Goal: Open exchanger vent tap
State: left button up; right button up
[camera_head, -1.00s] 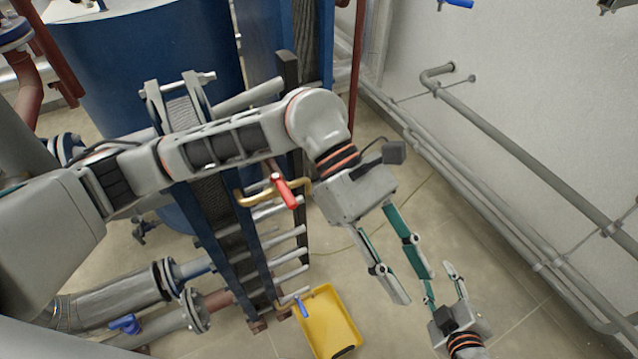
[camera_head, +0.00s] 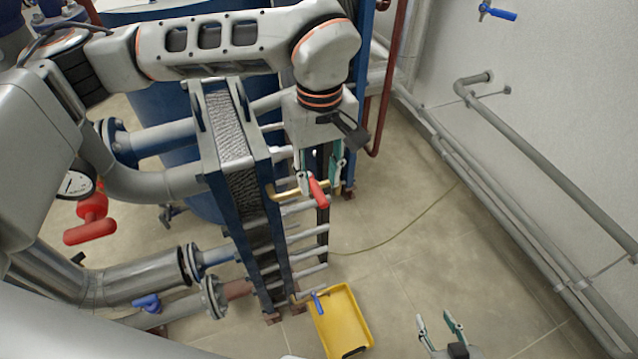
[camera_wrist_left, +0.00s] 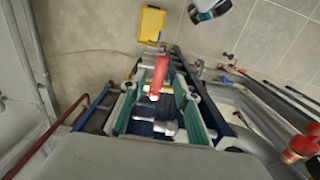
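The vent tap has a red lever handle (camera_head: 318,192) on a brass pipe (camera_head: 287,191) at the side of the blue plate exchanger (camera_head: 236,160). My left gripper (camera_head: 320,178) is open, its green-padded fingers pointing down around the handle. In the left wrist view the red handle (camera_wrist_left: 161,75) lies between the two open fingers (camera_wrist_left: 158,92). I cannot tell whether either finger touches it. My right gripper (camera_head: 437,322) is open and empty near the bottom edge, away from the exchanger.
A yellow tray (camera_head: 352,322) sits on the floor below a blue-handled tap (camera_head: 318,303). A red valve handle (camera_head: 90,224) and a gauge (camera_head: 75,185) are at left. Grey pipes (camera_head: 530,220) run along the right wall.

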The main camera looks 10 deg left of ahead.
aim_at(319, 193)
pick_arm(q)
jog(key=shift+f, duration=1.6)
grip_shut()
